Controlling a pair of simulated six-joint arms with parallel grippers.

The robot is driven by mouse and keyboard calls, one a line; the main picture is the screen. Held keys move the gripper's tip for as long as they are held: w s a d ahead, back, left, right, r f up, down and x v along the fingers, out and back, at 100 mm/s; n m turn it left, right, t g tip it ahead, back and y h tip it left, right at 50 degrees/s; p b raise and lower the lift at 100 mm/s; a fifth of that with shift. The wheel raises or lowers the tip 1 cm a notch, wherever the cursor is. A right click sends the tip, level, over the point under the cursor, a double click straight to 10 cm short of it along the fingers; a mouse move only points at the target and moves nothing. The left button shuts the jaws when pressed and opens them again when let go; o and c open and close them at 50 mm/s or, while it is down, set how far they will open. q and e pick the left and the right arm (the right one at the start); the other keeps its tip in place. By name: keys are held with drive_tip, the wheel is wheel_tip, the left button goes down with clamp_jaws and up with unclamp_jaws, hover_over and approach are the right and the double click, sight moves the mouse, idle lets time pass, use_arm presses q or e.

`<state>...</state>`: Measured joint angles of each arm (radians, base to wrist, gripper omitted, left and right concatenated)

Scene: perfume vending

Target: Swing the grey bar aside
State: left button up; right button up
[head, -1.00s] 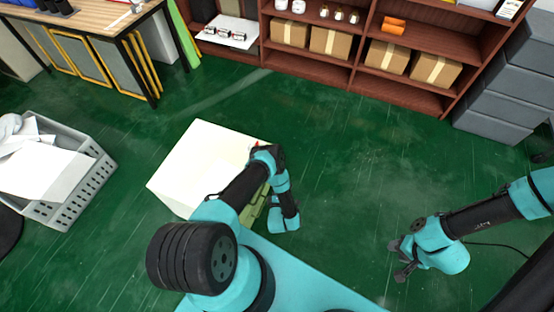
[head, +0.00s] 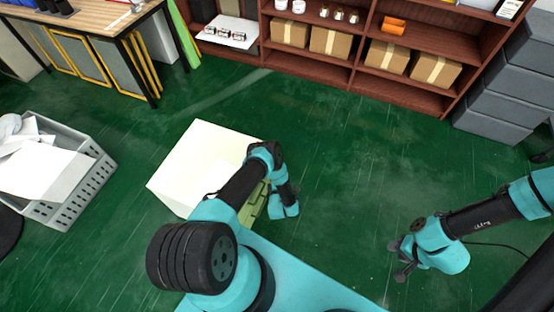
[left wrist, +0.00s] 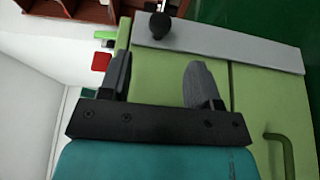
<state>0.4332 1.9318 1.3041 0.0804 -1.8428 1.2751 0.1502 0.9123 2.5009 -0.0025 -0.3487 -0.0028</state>
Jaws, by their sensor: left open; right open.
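The grey bar (left wrist: 225,57) lies across the light green drawer fronts (left wrist: 165,70) in the left wrist view, with a black round knob (left wrist: 160,25) near its left end. My left gripper (left wrist: 158,82) is open in front of the green front, its two dark fingers apart, with the knob beyond them and nothing between them. In the head view my left wrist (head: 284,205) hangs beside the pale box-shaped cabinet (head: 205,165); its fingers and the bar are hidden there. My right gripper (head: 400,262) is open and empty above the green floor, well right of the cabinet.
A green handle (left wrist: 285,150) sticks out from a drawer front. Red (left wrist: 101,62) and green patches show on the white face beside it. A grey basket (head: 75,190) stands at the left. A brown shelf (head: 330,70) with boxes stands at the back. Floor between is clear.

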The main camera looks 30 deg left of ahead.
use_arm(q)
drive_tip(key=x, duration=1)
drive_tip(key=shift+w+a, duration=0.15)
drive_tip(key=shift+w, duration=0.1)
clamp_jaws()
